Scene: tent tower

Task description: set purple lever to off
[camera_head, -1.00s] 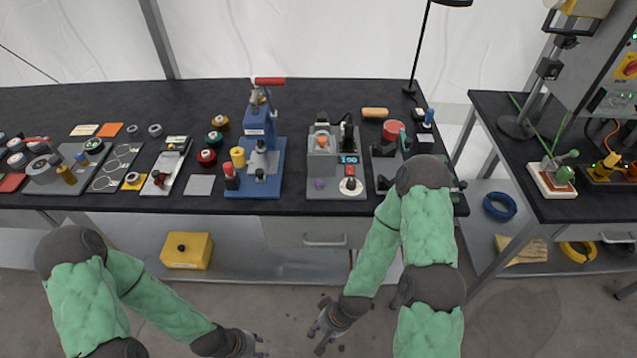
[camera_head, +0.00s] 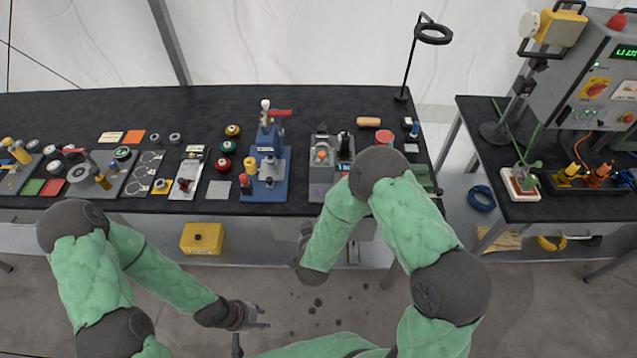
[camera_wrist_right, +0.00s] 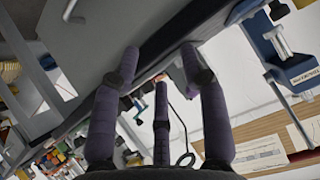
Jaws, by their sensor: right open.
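I cannot make out a purple lever with certainty in either view.
A blue press (camera_head: 268,168) stands left of the grey device. A yellow box (camera_head: 202,238) sits on the shelf below. The floor in front is mostly open.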

